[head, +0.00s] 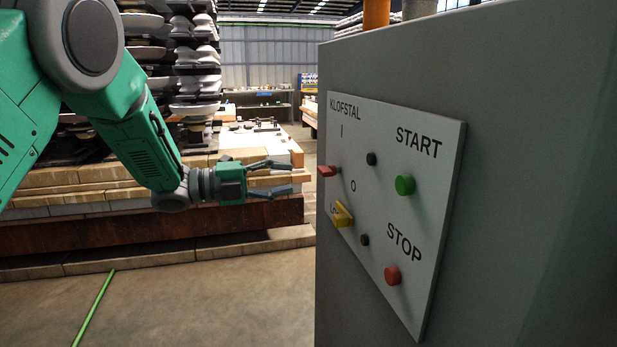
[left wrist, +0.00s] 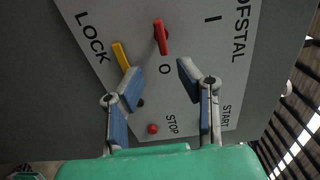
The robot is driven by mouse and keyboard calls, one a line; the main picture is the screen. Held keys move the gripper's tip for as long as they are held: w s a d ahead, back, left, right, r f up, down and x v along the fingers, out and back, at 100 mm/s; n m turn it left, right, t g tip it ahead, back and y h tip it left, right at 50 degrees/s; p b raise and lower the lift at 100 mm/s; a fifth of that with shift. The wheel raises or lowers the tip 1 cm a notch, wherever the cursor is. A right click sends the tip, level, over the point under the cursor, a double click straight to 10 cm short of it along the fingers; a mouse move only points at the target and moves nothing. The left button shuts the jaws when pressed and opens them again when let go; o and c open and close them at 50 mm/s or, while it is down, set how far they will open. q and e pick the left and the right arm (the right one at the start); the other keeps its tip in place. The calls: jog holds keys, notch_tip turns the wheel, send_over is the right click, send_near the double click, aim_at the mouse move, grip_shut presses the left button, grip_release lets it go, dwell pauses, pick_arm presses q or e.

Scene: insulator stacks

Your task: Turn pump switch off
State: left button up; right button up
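The white control panel (head: 384,237) is on the side of a grey cabinet. A red switch handle (head: 327,171) sticks out near its left edge, by the marks I and O. In the left wrist view the red handle (left wrist: 161,38) lies lengthwise toward the O. A yellow lever (head: 343,214) sits beside LOCK; it also shows in the left wrist view (left wrist: 121,56). My left gripper (head: 289,177) is open and empty, just left of the red handle and apart from it. In the left wrist view the fingers (left wrist: 160,73) point at the panel below the handle. My right gripper is not in view.
The panel also has a green START button (head: 405,185), a red STOP button (head: 392,275) and small black knobs. The grey cabinet (head: 530,170) fills the right. Insulator stacks (head: 190,60) stand on timber behind my left arm.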

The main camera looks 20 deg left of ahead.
pick_arm(q)
jog(key=shift+v, duration=1.1)
jog(key=shift+s, duration=0.15)
jog(key=s+f+n+y, duration=0.3)
jog(key=f+n, duration=0.3)
jog(key=f, duration=0.4)
jog(key=s+d+f+n+y, duration=0.1)
jog(key=s+f+n+y, duration=0.25)
jog(key=f+n, duration=0.45)
jog(key=s+f+n+y, duration=0.3)
jog(key=f+n+y, duration=0.1)
jog(key=f, duration=0.8)
jog(key=s+f+n+g+y, duration=0.2)
jog(key=s+f+n+g, duration=0.2)
jog(key=s, duration=1.1)
jog(key=s+f+n+g+y, duration=0.2)
jog(key=s+f+n+g, duration=0.3)
jog(key=s+f, duration=0.4)
jog(key=s+n, duration=0.1)
jog(key=s, duration=0.5)
jog(key=shift+a+f+n, duration=0.2)
jog(key=shift+a+n, duration=0.2)
